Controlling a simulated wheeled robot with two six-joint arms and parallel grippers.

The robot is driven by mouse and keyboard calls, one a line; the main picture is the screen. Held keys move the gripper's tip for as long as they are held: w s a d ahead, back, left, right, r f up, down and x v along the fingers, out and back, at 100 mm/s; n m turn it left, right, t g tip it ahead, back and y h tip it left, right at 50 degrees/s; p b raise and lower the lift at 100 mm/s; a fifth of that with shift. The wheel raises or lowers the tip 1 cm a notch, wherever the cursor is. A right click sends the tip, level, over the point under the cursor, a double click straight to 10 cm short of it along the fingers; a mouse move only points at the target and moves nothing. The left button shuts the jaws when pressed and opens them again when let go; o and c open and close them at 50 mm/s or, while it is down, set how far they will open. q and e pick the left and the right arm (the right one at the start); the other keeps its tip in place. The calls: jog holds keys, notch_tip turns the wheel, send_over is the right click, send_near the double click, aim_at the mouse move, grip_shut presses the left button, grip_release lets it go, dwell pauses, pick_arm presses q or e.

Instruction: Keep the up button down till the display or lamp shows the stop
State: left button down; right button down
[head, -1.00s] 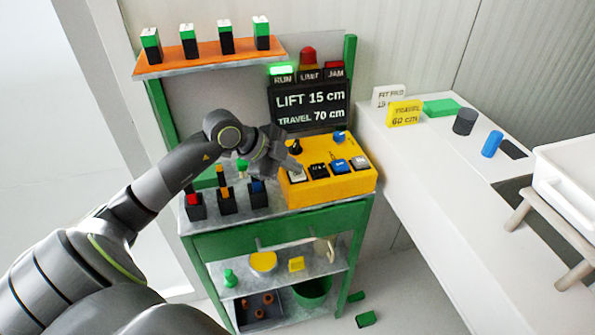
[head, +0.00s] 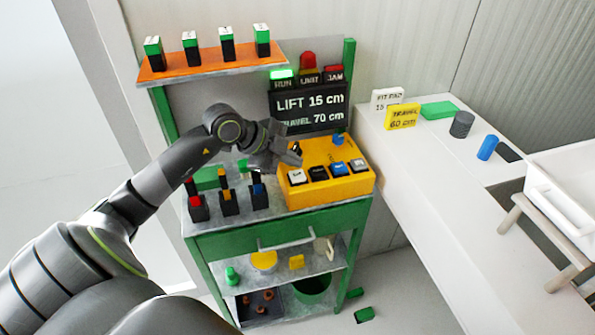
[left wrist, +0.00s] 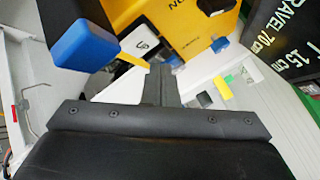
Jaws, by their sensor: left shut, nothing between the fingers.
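The yellow control box (head: 330,190) stands on the green bench with a row of white (head: 297,177), black (head: 319,173), blue (head: 339,168) and grey (head: 358,165) buttons. Their labels are too small to read surely. The display (head: 309,108) reads LIFT 15 cm and TRAVEL 70 cm, partly behind my arm. The RUN lamp (head: 282,73) glows green; the LIMIT lamp (head: 308,60) is a red dome. My left gripper (head: 298,156) is shut and empty, just above and behind the white button, seemingly apart from it. The left wrist view shows its fingertips (left wrist: 160,68) near the white button (left wrist: 146,40). My right gripper is out of view.
Levers with red, orange and blue tops (head: 228,200) stand left of the box. A black knob (head: 296,148) and a blue knob (head: 338,139) sit at its back. A JAM lamp (head: 333,72) is beside LIMIT.

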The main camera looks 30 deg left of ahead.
aim_at(293, 175)
pick_arm(q)
notch_tip(293, 175, up, 4)
jog(key=p, duration=0.3)
jog(key=shift+r, duration=0.2)
jog(key=shift+f, duration=0.15)
